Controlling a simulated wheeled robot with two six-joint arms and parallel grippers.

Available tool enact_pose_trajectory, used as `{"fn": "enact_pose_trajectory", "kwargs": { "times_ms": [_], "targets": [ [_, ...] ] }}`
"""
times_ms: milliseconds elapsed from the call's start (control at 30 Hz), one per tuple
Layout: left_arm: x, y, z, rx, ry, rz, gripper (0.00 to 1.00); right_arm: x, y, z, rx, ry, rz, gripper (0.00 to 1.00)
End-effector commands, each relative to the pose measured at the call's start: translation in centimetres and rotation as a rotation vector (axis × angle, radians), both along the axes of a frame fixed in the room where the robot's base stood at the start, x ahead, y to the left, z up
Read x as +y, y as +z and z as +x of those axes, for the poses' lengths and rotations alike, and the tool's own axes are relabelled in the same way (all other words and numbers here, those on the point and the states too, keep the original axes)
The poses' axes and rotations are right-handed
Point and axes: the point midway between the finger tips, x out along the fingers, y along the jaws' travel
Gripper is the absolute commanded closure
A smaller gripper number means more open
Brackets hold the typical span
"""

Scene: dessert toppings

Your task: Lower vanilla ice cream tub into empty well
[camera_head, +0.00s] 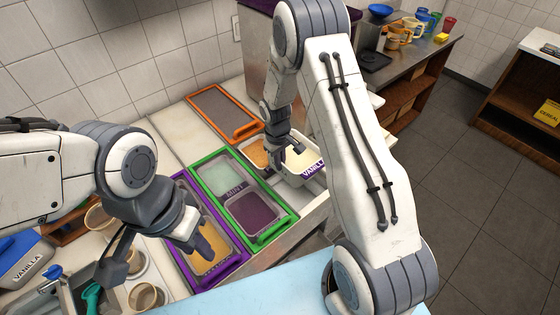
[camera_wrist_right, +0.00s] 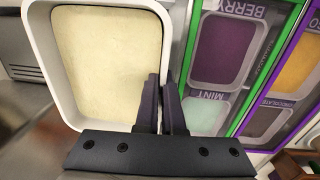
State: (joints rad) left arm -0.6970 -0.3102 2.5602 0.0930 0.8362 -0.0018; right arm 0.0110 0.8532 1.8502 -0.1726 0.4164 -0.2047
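The vanilla ice cream tub (camera_head: 313,171) is white with pale cream ice cream and a "VANILLA" label, right of the green-framed wells. In the right wrist view the tub (camera_wrist_right: 163,20) fills the left side. My right gripper (camera_wrist_right: 165,105) is closed on the tub's wall, one finger inside and one outside; in the head view this gripper (camera_head: 288,152) is at the tub's far left edge. My left gripper (camera_head: 205,243) points down over the purple-framed wells; its opening is unclear. The tub's height above the counter is unclear.
The green frame (camera_head: 272,238) holds mint and berry tubs, the purple frame (camera_head: 232,277) a yellow-orange one. An orange-framed panel (camera_head: 213,112) lies behind. An orange-brown filling (camera_head: 254,151) is beside the vanilla tub. Several cups (camera_head: 146,296) stand front left.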

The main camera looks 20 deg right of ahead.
Motion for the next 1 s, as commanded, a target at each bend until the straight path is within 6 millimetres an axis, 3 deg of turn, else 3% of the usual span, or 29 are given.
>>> {"fn": "enact_pose_trajectory", "kwargs": {
  "times_ms": [1000],
  "targets": [
    [0.0, -5.9, 0.0, 0.0, 0.004, 0.0, 0.66, -0.2, -7.7, 0.1, -0.004, -0.002, -0.001, 1.0]
  ]
}}
